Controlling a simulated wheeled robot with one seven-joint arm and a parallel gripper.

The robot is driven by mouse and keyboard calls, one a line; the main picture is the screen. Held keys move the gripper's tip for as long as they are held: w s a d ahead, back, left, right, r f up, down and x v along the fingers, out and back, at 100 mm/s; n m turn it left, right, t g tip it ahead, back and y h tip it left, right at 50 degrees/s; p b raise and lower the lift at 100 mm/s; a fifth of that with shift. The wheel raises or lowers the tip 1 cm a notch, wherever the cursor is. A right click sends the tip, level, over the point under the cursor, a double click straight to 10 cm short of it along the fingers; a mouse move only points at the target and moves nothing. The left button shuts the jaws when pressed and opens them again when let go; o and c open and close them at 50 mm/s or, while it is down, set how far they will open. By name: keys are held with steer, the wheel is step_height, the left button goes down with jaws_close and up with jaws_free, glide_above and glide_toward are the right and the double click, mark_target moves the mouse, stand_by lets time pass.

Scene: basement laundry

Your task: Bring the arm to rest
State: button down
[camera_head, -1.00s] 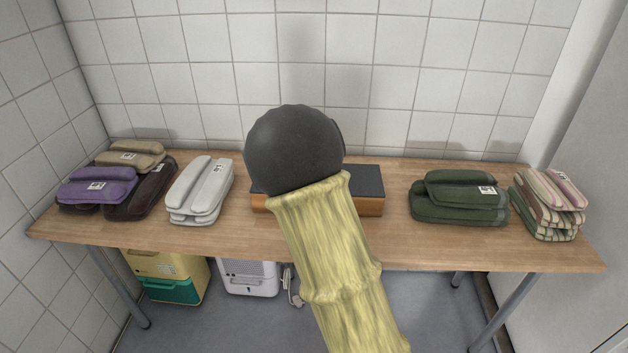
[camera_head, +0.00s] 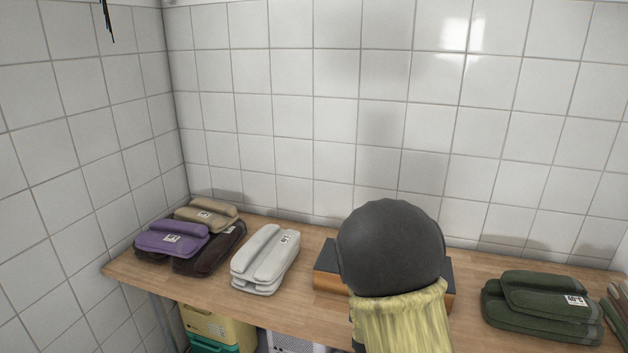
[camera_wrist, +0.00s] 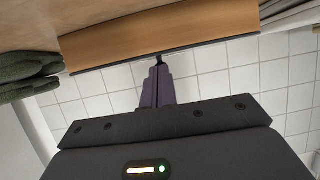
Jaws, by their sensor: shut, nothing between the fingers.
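My arm shows in the head view as a dark round joint above a yellow ribbed sleeve, at the lower right of centre, in front of the table. My gripper is hidden behind it there. In the wrist view my gripper (camera_wrist: 158,88) is shut and empty, its purple-grey fingers together against the white tiles. Its tips are close below the lower edge of the wooden box in that picture; I cannot tell if they touch it.
The wooden table (camera_head: 215,297) holds a dark-topped wooden box (camera_head: 330,283), purple (camera_head: 170,238), tan (camera_head: 208,214) and dark brown (camera_head: 212,250) folded cloths, a white stack (camera_head: 265,262) and a green stack (camera_head: 540,308). A tiled wall (camera_head: 290,120) stands behind.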

steer(key=s+a+n+g+y, duration=0.15)
steer(key=s+g, duration=0.35)
steer(key=s, duration=0.6)
steer(key=s+a+n+g+y, duration=0.15)
steer(key=s+g, duration=0.35)
steer(key=s, duration=0.6)
steer(key=w+p+v, duration=0.2)
steer(key=p+v, duration=0.8)
steer(key=p, duration=0.1)
steer(key=w+d+r+p+v, duration=0.1)
steer(key=w+p+v, duration=0.1)
steer(key=p+v, duration=0.9)
steer(key=shift+w+d+y, duration=0.3)
steer(key=shift+w+y, duration=0.1)
steer(key=shift+w, duration=0.1)
